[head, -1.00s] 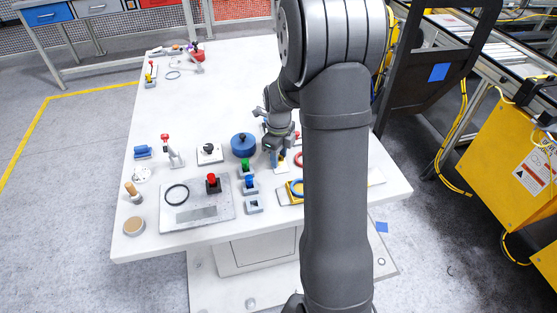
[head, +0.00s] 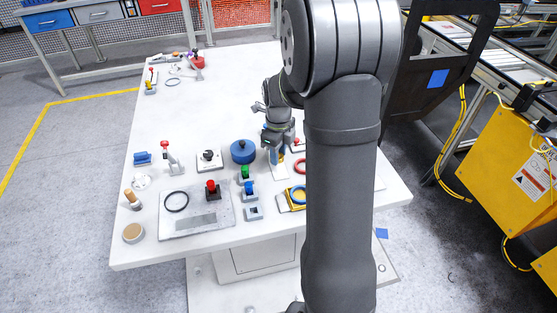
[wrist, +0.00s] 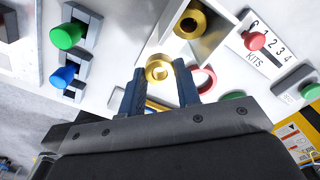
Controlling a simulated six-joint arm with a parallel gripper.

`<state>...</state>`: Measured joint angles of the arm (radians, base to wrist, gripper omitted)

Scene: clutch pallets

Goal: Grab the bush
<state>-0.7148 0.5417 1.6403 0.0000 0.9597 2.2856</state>
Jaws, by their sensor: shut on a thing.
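A gold-coloured ring-shaped bush (wrist: 158,68) shows between the tips of my gripper's two blue fingers in the wrist view. My gripper (wrist: 160,85) is shut on this bush. A second gold bush (wrist: 188,22) sits in a white holder (wrist: 212,40) just beyond, apart from the fingers. In the head view my gripper (head: 274,156) points down over the right part of the white table, just right of a round blue part. The held bush is too small to make out there.
The white table (head: 215,100) has free room at its back middle. Near the gripper are the blue round part (head: 243,151), a green button (head: 244,172), a blue button (head: 249,188) and a red ring (wrist: 204,80). A grey plate (head: 205,221) lies at the front.

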